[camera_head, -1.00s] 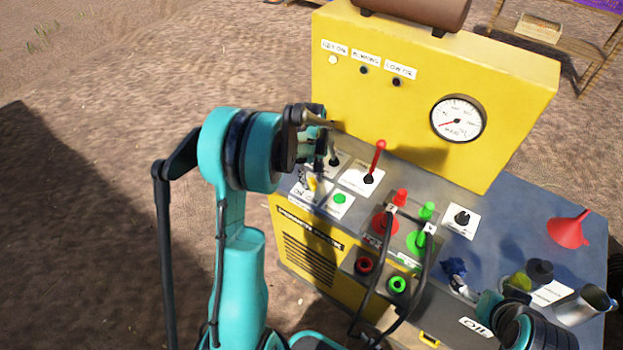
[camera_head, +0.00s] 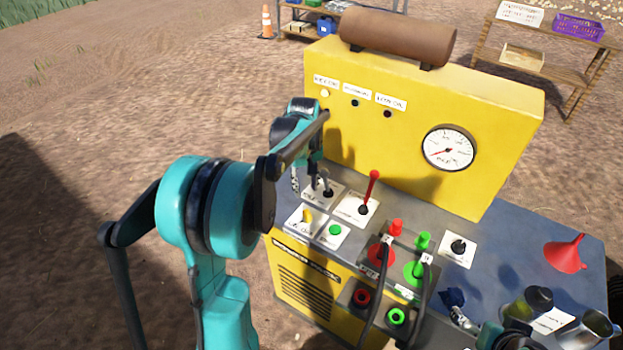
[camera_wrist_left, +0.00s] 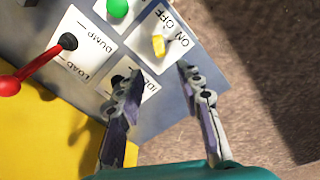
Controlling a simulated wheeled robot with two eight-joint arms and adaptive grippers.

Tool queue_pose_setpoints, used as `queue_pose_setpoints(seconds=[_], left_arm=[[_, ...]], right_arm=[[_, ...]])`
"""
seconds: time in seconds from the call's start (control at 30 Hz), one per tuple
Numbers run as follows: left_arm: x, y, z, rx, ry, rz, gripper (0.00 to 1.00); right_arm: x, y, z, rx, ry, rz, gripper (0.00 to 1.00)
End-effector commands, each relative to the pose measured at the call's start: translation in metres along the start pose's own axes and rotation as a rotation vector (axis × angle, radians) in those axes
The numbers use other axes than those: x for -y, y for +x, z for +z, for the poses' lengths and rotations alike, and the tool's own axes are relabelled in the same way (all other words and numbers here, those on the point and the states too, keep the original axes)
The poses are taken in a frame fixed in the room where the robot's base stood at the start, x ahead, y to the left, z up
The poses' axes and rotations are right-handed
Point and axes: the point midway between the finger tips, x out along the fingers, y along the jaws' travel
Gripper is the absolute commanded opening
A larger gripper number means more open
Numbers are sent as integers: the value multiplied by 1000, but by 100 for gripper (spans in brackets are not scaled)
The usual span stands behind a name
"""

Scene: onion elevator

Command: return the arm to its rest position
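My left gripper (camera_head: 308,186) hangs over the left end of the machine's control panel, close to a lever on a white card (camera_head: 322,193). In the left wrist view its two fingers (camera_wrist_left: 160,72) are apart, with nothing between them. A yellow switch (camera_wrist_left: 158,45) on an ON/OFF card lies beyond the fingertips. One finger partly hides the neighbouring lever's card (camera_wrist_left: 148,84). The left arm comes in from the lower left, bent at a large teal joint. Part of my right arm (camera_head: 500,336) shows at the bottom right; its finger state is unclear.
The yellow machine (camera_head: 410,100) stands behind the panel, with a gauge (camera_head: 448,148). A red lever (camera_head: 373,185), green button (camera_head: 335,229) and hose couplings sit nearby. A red funnel (camera_head: 566,254) and metal jug (camera_head: 590,328) are at the right. Open ground lies left.

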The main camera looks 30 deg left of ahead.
Motion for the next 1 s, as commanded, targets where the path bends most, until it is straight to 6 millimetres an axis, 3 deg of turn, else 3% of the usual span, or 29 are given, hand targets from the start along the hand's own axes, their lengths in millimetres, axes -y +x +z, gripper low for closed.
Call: queue_pose_setpoints(seconds=[0.23,0.37,0.6,0.7,1.0], left_arm=[[0,-1,2,-3,6,2,36],[0,-14,19,-32,65,25,36],[13,-52,96,-181,336,123,36],[22,-59,130,-256,462,165,36],[54,-48,212,-477,797,264,36]], right_arm=[[0,0,0,0,0,0,99],[0,0,0,0,0,0,99],[0,0,0,0,0,0,99],[0,0,0,0,0,0,99],[0,0,0,0,0,0,99]])
